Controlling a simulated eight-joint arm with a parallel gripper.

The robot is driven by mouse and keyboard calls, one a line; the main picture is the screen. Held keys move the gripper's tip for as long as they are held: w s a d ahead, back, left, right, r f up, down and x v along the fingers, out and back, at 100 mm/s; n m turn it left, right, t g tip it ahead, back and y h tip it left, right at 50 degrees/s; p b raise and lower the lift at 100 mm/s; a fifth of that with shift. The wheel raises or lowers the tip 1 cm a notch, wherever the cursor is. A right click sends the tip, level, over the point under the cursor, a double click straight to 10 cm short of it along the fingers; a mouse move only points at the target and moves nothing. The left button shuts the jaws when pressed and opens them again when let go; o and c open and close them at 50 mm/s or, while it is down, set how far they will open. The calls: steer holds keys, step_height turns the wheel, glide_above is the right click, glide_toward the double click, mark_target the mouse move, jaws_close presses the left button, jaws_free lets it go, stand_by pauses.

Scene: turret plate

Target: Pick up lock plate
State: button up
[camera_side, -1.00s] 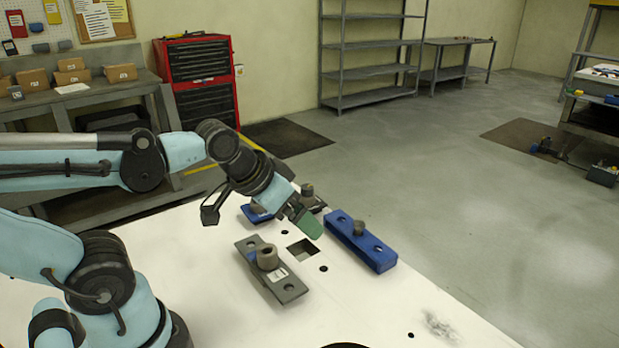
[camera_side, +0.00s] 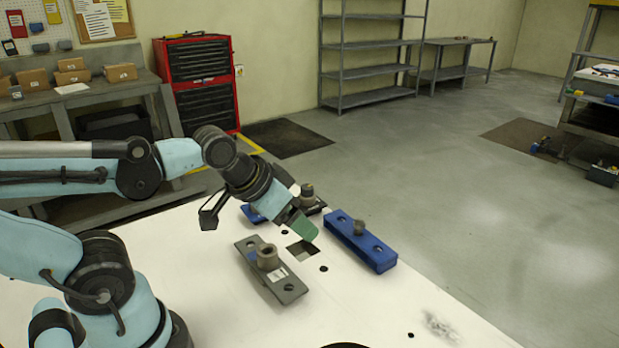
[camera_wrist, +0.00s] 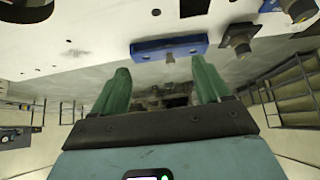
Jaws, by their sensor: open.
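Several plates with round bosses lie on the white table, and I cannot tell which is the lock plate. A grey plate (camera_side: 285,290) with a grey boss and white label lies nearest in the side view. A blue plate (camera_side: 375,252) with a darker boss lies to the right; it also shows beyond my fingers in the wrist view (camera_wrist: 170,48). A dark plate (camera_side: 316,206) and another blue piece (camera_side: 252,214) are partly hidden behind my gripper. My gripper (camera_side: 305,229) is open and empty, above the table between the grey and blue plates. Its green fingers (camera_wrist: 160,66) are spread apart.
A square opening (camera_side: 301,250) and several small round holes are in the white table (camera_side: 390,315). A red tool chest (camera_side: 203,85), workbench (camera_side: 80,100) and shelves (camera_side: 370,45) stand far behind.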

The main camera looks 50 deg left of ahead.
steer(key=w+a+r+m+g+y, duration=0.1)
steer(key=w+a+r+g, duration=0.25)
steer(key=a, duration=0.65)
steer(key=m+g+h, duration=0.1)
steer(key=m+g, duration=0.1)
steer(key=g, duration=0.2)
glide_above(256, 218)
steer(key=w+a, duration=0.3)
steer(key=shift+t, duration=0.25)
steer(key=f, duration=0.9)
steer(key=shift+s+d, duration=0.25)
steer(key=shift+a+f, duration=0.15)
steer(key=shift+f, duration=1.2)
steer(key=shift+a+f, duration=0.15)
steer(key=shift+f, duration=1.15)
steer(key=shift+c, duration=0.4)
steer(key=c, duration=1.2)
steer(key=shift+r, duration=0.15)
steer(key=shift+c, duration=0.2)
